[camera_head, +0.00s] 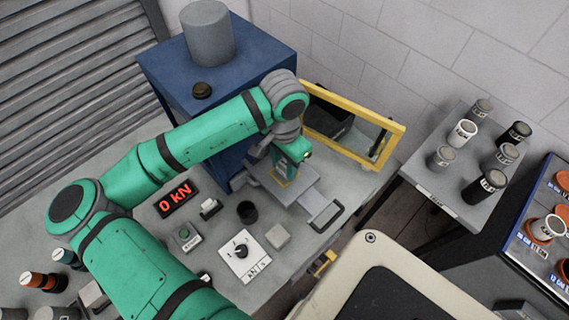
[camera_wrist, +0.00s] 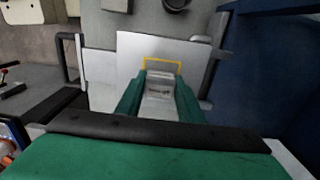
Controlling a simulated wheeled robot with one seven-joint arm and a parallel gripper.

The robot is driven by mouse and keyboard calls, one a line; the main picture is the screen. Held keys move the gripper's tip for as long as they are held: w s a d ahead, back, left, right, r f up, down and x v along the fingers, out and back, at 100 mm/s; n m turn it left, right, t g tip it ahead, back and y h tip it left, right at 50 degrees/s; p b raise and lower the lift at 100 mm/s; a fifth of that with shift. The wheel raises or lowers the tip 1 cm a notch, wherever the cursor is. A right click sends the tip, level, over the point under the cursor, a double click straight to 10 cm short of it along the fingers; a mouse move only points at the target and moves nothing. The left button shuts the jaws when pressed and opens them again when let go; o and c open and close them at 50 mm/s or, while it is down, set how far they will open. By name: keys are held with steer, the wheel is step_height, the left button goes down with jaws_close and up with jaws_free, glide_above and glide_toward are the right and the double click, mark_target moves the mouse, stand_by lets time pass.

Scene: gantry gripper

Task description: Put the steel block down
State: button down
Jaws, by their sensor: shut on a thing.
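My gripper (camera_wrist: 158,92) is shut on the steel block (camera_wrist: 159,86), a light grey block with a small dark marking, held between the two green fingers. Below and beyond it in the wrist view is a pale plate (camera_wrist: 128,50) with a yellow outlined square (camera_wrist: 162,62). In the head view my gripper (camera_head: 287,174) is over the same plate (camera_head: 305,190), close to the yellow mark. The block is mostly hidden there by my gripper. I cannot tell whether the block touches the plate.
A blue machine (camera_head: 185,75) with a grey cylinder on top stands behind. A yellow-framed guard (camera_head: 385,150) is at the right. A red "0 kN" display (camera_head: 175,198), a black cup (camera_head: 247,211), a control panel (camera_head: 243,255) and a small grey block (camera_head: 278,236) occupy the bench.

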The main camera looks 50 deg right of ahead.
mark_target(284, 165)
steer(key=shift+f, duration=0.15)
steer(key=c, duration=1.2)
jaws_free()
step_height(284, 165, up, 12)
steer(key=shift+r, duration=0.2)
steer(key=shift+d, duration=0.1)
